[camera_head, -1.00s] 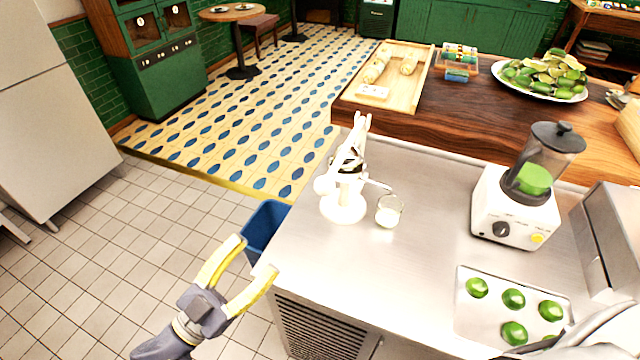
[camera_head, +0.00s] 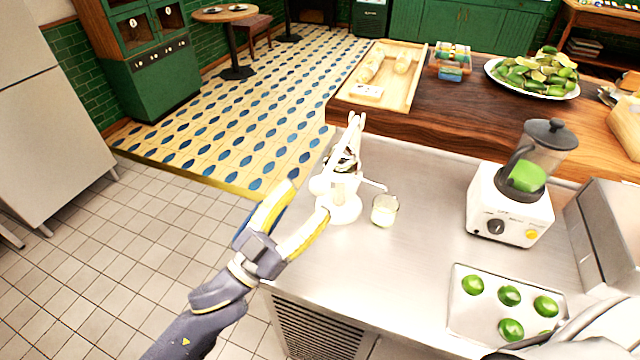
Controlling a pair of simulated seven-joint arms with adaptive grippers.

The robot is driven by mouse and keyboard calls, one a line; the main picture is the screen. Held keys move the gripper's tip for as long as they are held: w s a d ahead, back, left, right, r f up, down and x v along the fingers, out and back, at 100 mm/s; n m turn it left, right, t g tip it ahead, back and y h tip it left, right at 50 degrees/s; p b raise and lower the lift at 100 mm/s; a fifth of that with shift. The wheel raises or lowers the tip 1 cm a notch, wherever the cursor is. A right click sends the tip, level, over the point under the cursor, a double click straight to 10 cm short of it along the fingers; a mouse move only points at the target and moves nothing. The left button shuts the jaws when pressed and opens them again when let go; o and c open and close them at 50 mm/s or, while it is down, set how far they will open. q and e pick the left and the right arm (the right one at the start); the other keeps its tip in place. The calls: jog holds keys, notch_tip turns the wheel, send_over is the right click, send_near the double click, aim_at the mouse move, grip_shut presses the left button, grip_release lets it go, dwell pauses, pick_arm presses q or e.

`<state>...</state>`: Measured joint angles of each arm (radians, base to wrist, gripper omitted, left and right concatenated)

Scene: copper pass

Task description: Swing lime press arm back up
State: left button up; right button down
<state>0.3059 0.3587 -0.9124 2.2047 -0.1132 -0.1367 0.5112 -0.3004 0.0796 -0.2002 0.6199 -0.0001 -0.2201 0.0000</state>
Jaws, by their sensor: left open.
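The white lime press (camera_head: 341,200) stands on the steel counter near its left edge. Its arm (camera_head: 353,138) is tilted steeply up, with its tip pointing up and slightly right. A small glass (camera_head: 384,211) with pale liquid stands beside the press, by its spout. My left gripper (camera_head: 305,198) is open and empty, with its yellow-edged fingers spread. One fingertip overlaps the left side of the press base in the picture; I cannot tell whether it touches. A grey part at the lower right corner may belong to my right arm; no right gripper fingers show.
A white blender (camera_head: 508,205) with green contents stands right on the counter. A tray (camera_head: 462,322) with several limes lies at the front right. The wooden counter behind holds a lime platter (camera_head: 497,82). The middle of the steel counter is clear.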

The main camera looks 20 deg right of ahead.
aim_at(320, 186)
pick_arm(q)
jog(key=shift+x, duration=2.2)
grip_shut()
